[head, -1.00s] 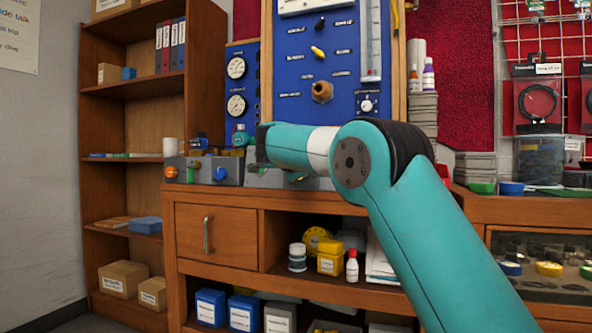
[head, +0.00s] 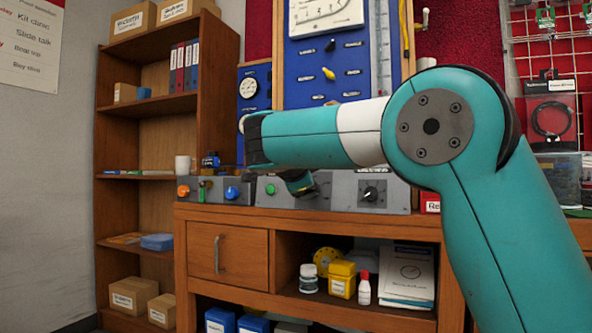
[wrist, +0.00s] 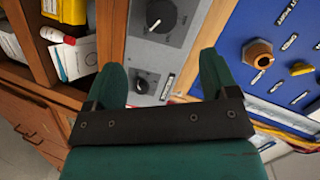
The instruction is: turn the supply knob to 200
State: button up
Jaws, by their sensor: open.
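A grey console (head: 340,190) lies along the back of the workbench. A black pointer knob (head: 370,193) on a round dial sits on its right part. In the wrist view a large black pointer knob (wrist: 155,18) on a grey face is beyond the fingertips, near the top edge. A smaller black knob (wrist: 143,85) shows between my fingers. I cannot read the labels or tell which knob is the supply knob. My gripper (wrist: 160,75) is open and empty, its two green fingers apart. In the head view my arm hides most of it.
A blue panel (head: 300,75) with a gauge, a yellow lever and a brass fitting (wrist: 258,53) stands behind the console. Buttons, including a blue one (head: 232,193), sit on the console's left part. Bottles and a yellow box (head: 342,278) stand on the shelf below.

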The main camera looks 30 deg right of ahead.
jog(key=v, duration=0.5)
jog(key=shift+s, duration=0.1)
dwell(0.3)
jog(key=s+a+f+n+g+y, duration=0.2)
jog(key=s+a+f+n+y, duration=0.3)
jog(key=f+n, duration=0.3)
jog(key=s+a+f+n+g+y, duration=0.1)
jog(key=s+a+f+n+y, duration=0.35)
jog(key=f+n, duration=0.35)
jog(key=s+a+f+n+g+y+p, duration=0.1)
jog(key=s+a+f+n+g+y, duration=0.2)
jog(key=s, duration=0.5)
jog(key=s+a+f+n+g, duration=0.35)
jog(key=s+n, duration=0.25)
jog(key=s, duration=0.2)
jog(key=s+a+f+n+g+y+p, duration=0.15)
jog(key=s+f+n, duration=0.25)
jog(key=s, duration=0.4)
notch_tip(320, 180, up, 38)
jog(key=p, duration=3.6)
jog(key=shift+w+a+p, duration=0.2)
jog(key=shift+a+p, duration=0.1)
jog(key=shift+r, duration=0.1)
jog(key=shift+c, duration=0.5)
